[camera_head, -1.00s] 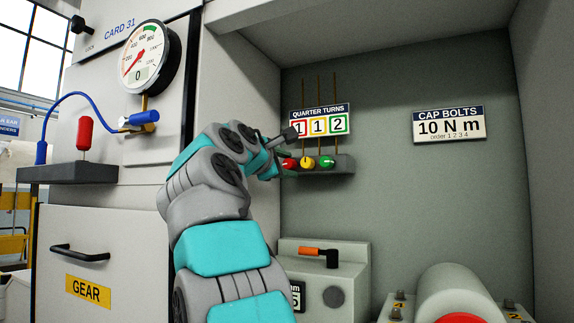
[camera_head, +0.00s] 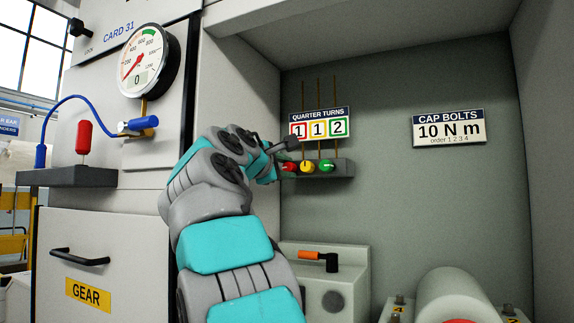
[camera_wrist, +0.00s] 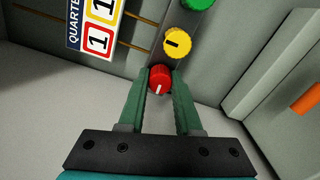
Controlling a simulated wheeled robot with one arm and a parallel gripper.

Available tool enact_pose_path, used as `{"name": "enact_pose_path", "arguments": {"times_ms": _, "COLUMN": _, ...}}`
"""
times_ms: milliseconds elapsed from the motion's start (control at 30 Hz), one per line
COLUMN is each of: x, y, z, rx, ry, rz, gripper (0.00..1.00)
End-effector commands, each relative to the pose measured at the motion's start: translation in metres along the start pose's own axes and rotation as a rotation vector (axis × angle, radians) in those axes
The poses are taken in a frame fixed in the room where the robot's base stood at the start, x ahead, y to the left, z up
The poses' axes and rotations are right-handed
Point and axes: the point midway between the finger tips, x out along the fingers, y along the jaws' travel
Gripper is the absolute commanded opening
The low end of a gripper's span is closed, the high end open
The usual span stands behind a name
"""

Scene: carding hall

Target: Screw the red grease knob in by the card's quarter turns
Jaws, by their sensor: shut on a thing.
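The red knob (camera_wrist: 161,79) sits between my gripper's fingertips (camera_wrist: 160,84) in the wrist view. Its white pointer line shows on its face. In the head view the red knob (camera_head: 289,167) is at the left end of a dark block, partly hidden by my gripper (camera_head: 281,164). My gripper is shut on it. The yellow knob (camera_head: 306,167) and green knob (camera_head: 327,165) sit to its right. The quarter turns card (camera_head: 319,124) above reads 1 in red, 1 in yellow and 2 in green.
The dark block (camera_head: 345,168) is fixed on the back wall, with thin brass pipes rising from it. A cap bolts sign (camera_head: 449,126) hangs to the right. A gauge (camera_head: 142,60) stands at the left.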

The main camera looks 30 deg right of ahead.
Motion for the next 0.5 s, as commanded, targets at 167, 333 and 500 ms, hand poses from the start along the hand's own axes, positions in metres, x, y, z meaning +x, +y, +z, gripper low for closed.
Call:
{"name": "enact_pose_path", "arguments": {"times_ms": 167, "x": -0.0012, "y": 0.0048, "z": 0.0018, "rx": 0.042, "ry": -0.003, "rz": 0.01, "gripper": 0.0}}
{"name": "enact_pose_path", "arguments": {"times_ms": 333, "x": -0.0008, "y": 0.0019, "z": 0.0008, "rx": 0.057, "ry": -0.002, "rz": 0.006, "gripper": 0.0}}
{"name": "enact_pose_path", "arguments": {"times_ms": 500, "x": -0.0008, "y": 0.0015, "z": 0.0006, "rx": 0.058, "ry": -0.002, "rz": 0.006, "gripper": 0.0}}
